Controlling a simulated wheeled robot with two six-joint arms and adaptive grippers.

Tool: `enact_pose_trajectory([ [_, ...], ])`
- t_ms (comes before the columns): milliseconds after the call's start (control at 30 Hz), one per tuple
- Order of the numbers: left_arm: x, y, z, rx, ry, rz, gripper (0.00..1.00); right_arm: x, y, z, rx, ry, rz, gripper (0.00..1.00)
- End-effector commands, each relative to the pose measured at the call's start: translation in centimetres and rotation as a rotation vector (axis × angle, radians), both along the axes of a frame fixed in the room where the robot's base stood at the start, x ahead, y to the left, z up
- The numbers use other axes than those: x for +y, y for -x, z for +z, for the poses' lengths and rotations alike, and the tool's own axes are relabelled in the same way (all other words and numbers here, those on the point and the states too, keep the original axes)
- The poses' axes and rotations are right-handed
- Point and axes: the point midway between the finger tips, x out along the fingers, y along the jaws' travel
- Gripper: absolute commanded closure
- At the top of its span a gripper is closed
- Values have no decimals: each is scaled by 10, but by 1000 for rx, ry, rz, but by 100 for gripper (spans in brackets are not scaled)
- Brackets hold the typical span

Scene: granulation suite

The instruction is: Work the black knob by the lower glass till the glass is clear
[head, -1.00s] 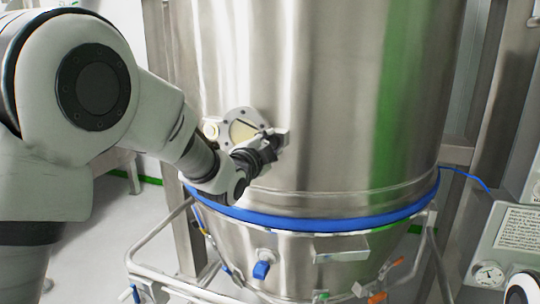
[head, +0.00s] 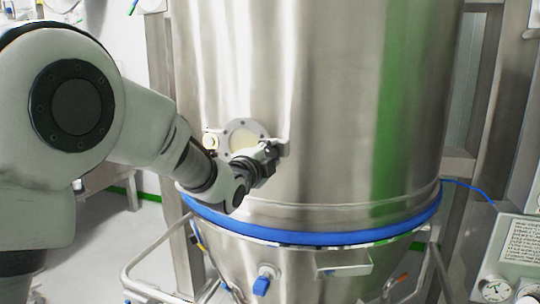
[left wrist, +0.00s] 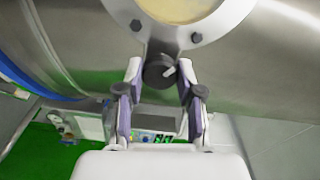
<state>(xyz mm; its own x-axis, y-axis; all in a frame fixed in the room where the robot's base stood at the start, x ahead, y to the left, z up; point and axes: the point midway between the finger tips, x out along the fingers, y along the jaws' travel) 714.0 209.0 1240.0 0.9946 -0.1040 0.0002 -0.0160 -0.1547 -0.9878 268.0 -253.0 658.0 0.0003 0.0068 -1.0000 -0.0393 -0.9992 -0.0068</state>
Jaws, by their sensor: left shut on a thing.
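The lower glass (head: 243,142) is a round window in a bolted steel ring on the big steel vessel. It looks cream and cloudy, and its lower part shows at the top of the left wrist view (left wrist: 180,6). My left gripper (left wrist: 160,76) is shut on the knob, one finger on each side. In the head view my left gripper (head: 272,152) is at the glass's lower right edge and hides the knob. My right gripper is in neither view.
A blue band (head: 320,236) circles the vessel below the glass. Under it are a blue-handled valve (head: 262,282) and a tubular steel frame (head: 150,240). A grey box with a gauge (head: 496,289) stands at the lower right.

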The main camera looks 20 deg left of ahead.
Motion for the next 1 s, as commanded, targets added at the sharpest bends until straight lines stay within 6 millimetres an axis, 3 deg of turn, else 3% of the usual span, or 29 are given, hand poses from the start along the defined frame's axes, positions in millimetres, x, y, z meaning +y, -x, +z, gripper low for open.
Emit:
enact_pose_trajectory([
  [33, 0, 0, 0, 0, 0, 0, 60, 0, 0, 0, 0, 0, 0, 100],
  [100, 0, 0, 0, 0, 0, 0, 38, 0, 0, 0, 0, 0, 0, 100],
  [467, 0, 4, 0, 0, 1, 0, 38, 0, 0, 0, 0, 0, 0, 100],
  [800, 7, 65, 0, 0, 1, 0, 38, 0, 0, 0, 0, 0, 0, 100],
  [1000, 8, 75, 0, 0, 1, 0, 38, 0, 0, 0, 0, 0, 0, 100],
])
